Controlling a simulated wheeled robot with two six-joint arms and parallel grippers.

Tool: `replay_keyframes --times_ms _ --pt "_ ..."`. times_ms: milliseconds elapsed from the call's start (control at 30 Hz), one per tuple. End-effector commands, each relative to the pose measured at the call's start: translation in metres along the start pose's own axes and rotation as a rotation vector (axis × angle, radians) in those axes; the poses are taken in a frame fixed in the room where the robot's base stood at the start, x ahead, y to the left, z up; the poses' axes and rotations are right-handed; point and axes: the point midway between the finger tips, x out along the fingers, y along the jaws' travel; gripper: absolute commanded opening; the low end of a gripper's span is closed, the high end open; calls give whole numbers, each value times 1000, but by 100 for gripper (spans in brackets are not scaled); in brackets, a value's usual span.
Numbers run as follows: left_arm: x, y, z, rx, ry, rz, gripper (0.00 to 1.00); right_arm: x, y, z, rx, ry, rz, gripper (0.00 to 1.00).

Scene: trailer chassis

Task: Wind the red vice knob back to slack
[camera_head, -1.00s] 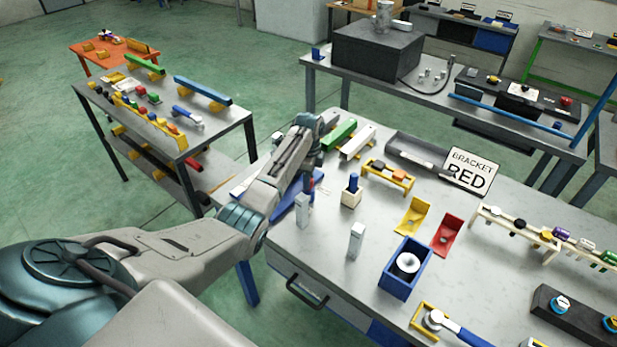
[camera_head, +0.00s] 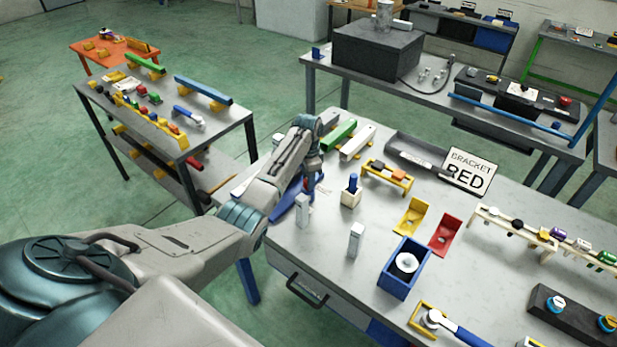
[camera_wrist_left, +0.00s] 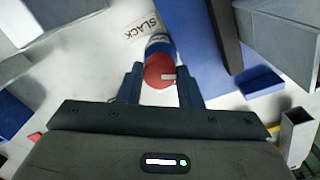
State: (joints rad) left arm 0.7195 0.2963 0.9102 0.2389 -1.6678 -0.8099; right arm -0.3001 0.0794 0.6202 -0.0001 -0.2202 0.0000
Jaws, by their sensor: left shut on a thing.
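The red vice knob (camera_wrist_left: 153,73) sits between the fingers of my left gripper (camera_wrist_left: 160,82) in the left wrist view. The gripper is shut on it. A small white mark on the knob's face points right. A blue cylindrical part (camera_wrist_left: 160,45) shows just behind the knob, and a white label reading SLACK (camera_wrist_left: 143,29) lies beside it. In the head view my left gripper (camera_head: 309,180) reaches down at the bench's left edge, over the blue vice (camera_head: 284,209), and mostly hides the knob. My right gripper is not in view.
Two light metal blocks (camera_head: 355,240) stand near the vice. A wooden block with a blue peg (camera_head: 351,190) is to its right. A blue box with a white roll (camera_head: 392,280) and yellow and red brackets (camera_head: 445,234) lie farther right on the bench (camera_head: 330,268).

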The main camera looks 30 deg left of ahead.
Motion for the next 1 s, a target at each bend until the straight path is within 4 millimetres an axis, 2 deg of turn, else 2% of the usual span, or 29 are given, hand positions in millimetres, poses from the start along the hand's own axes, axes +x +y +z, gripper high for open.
replay_keyframes --times_ms 1000 --pt "-2 -1 0 -964 27 -3 9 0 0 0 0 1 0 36"
